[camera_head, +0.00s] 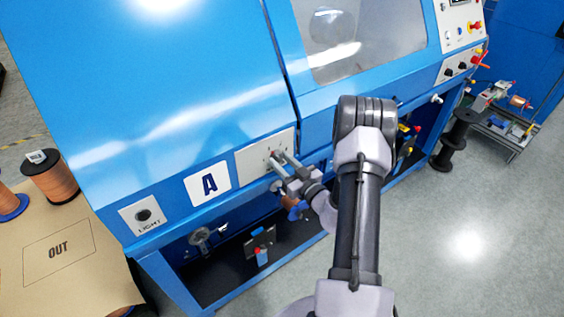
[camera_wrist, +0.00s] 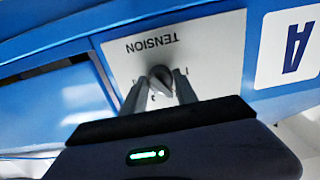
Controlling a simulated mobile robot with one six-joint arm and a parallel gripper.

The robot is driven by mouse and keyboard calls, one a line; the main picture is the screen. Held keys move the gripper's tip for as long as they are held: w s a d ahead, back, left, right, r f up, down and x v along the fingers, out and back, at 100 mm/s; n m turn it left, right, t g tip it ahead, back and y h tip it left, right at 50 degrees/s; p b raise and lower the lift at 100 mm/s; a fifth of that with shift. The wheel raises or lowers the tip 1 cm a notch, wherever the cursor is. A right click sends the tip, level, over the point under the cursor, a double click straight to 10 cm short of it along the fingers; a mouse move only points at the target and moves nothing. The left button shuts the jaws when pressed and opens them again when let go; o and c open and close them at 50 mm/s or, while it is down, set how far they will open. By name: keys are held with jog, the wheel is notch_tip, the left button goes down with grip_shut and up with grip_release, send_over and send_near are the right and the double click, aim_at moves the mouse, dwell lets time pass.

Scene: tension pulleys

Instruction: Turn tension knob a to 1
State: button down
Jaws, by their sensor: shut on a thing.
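The tension knob (camera_wrist: 160,80) is a grey knob on a pale plate (camera_wrist: 205,50) marked TENSION, shown upside down in the wrist view. My gripper (camera_wrist: 160,86) is shut on the knob, one finger on each side of it. Small marks show around the knob, but the number it points to is not readable. In the head view my gripper (camera_head: 276,160) reaches the pale plate (camera_head: 250,162) on the blue machine; the fingers and arm partly cover the knob there. A white label "A" (camera_head: 207,184) is left of the plate.
A LIGHT switch plate (camera_head: 143,214) is further left on the blue machine (camera_head: 150,110). Below the plate is an open bay with pulleys (camera_head: 201,237). A table marked OUT (camera_head: 90,275) with copper spools (camera_head: 50,175) stands at the left. The grey floor at right is open.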

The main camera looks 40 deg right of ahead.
jog(key=n+p, duration=0.2)
jog(key=n, duration=0.1)
jog(key=shift+r, duration=0.1)
jog(key=n+p, duration=0.1)
jog(key=n, duration=0.7)
jog(key=shift+d+n+p, duration=0.1)
jog(key=shift+n+p, duration=0.25)
jog(key=shift+n, duration=0.05)
dwell(0.4)
jog(key=c, duration=0.9)
grip_release()
jog(key=shift+c, duration=0.2)
jog(key=shift+s, duration=0.1)
